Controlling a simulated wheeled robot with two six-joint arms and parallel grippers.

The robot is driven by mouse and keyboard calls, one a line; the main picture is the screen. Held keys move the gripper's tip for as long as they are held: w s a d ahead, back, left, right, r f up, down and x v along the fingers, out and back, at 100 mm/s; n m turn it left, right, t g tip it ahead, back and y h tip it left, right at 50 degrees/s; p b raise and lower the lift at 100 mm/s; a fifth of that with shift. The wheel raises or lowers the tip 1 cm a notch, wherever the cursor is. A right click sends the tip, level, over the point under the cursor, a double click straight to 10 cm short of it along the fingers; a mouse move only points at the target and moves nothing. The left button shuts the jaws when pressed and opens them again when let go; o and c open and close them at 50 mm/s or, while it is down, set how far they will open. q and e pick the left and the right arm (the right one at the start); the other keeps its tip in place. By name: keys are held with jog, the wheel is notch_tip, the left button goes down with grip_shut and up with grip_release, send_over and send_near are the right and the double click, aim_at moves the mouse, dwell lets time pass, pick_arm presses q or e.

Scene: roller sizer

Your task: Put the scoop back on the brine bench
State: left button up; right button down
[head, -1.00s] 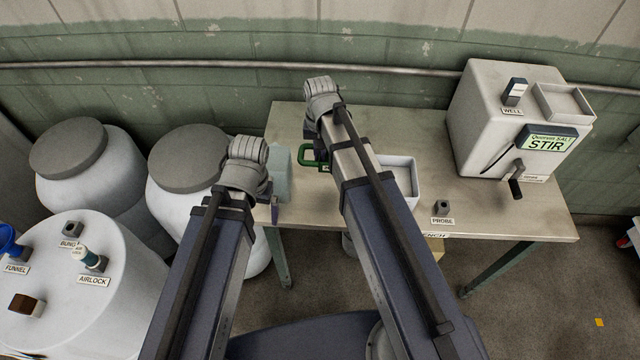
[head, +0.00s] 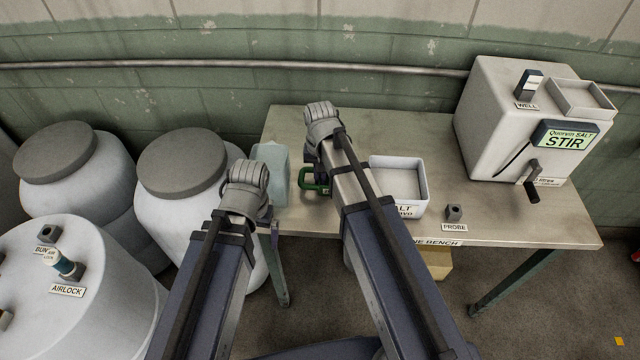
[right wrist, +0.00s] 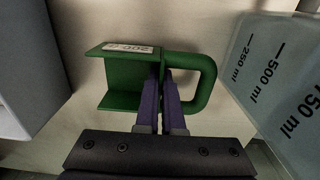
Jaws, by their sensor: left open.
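The green scoop, with a boxy bowl and a looped handle, shows in the right wrist view (right wrist: 122,87) and partly behind my arm in the head view (head: 306,184). My right gripper (right wrist: 161,82) is shut on the scoop where the handle meets the bowl. It is over the left part of the brine bench (head: 435,135); I cannot tell whether the scoop touches the top. My left gripper (head: 247,195) is open near the bench's left end, its fingers mostly hidden behind its wrist.
A measuring jug (head: 271,168) stands close left of the scoop, with a white salt tray (head: 412,207) to its right. A probe block (head: 454,212) and the STIR machine (head: 505,120) stand further right. Lidded barrels (head: 180,165) are left of the bench. The bench's middle back is clear.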

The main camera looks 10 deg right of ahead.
jog(key=shift+f, duration=0.15)
jog(key=c, duration=1)
grip_release()
jog(key=shift+c, duration=0.2)
notch_tip(320, 180, up, 12)
jog(key=r+p, duration=0.1)
jog(key=p, duration=1.1)
jog(key=s+a+n, duration=0.3)
jog(key=s, duration=0.4)
jog(key=s+a+n+h, duration=0.1)
jog(key=s+a+n, duration=0.3)
jog(key=s, duration=0.4)
jog(key=shift+f, duration=0.25)
jog(key=shift+s, duration=0.1)
